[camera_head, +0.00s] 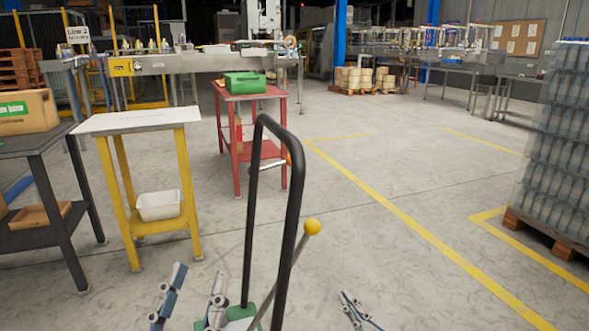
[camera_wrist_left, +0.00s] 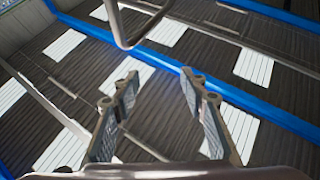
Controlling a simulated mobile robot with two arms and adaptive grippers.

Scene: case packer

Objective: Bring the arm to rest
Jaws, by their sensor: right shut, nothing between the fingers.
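My left gripper (camera_head: 191,294) is low in the head view, left of the black push handle. Its two fingers stand apart with nothing between them. The left wrist view also shows the open, empty left gripper (camera_wrist_left: 159,90), pointing up toward the roof. My right gripper (camera_head: 354,308) is at the bottom of the head view, right of the handle. Its fingers are together and it holds nothing. Most of both arms is out of view.
The black push handle (camera_head: 294,205) and yellow-knobbed lever (camera_head: 312,227) rise between my grippers. A yellow-legged table (camera_head: 140,121) and black table (camera_head: 36,140) stand left. A red table (camera_head: 251,95) is ahead, a wrapped pallet (camera_head: 567,140) right. Floor right of the handle is clear.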

